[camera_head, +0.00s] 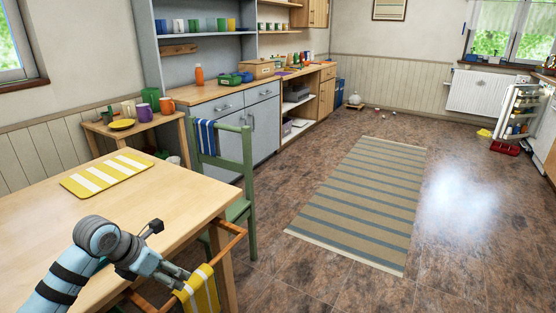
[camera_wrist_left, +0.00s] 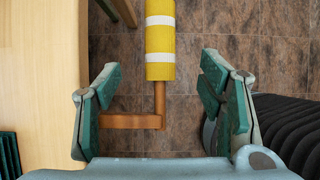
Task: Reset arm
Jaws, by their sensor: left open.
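My left arm comes in from the lower left in the head view. Its gripper (camera_head: 172,272) is at the near table edge, by the yellow-and-white striped cloth (camera_head: 203,288) on the brown wooden chair (camera_head: 228,243). In the left wrist view the gripper (camera_wrist_left: 160,78) is open, its green-padded fingers wide apart with nothing held between them. The striped cloth (camera_wrist_left: 160,45) and a brown chair bar (camera_wrist_left: 130,121) appear beyond and between the fingers. I cannot tell how far they are from the fingers. My right gripper is not in view.
The wooden table (camera_head: 100,215) bears a yellow striped mat (camera_head: 107,173). A green chair (camera_head: 232,150) stands at its far side. A side table holds cups and a yellow plate (camera_head: 122,124). The striped rug (camera_head: 365,195) area is clear. An open fridge door (camera_head: 518,110) and red crate (camera_head: 505,148) are far right.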

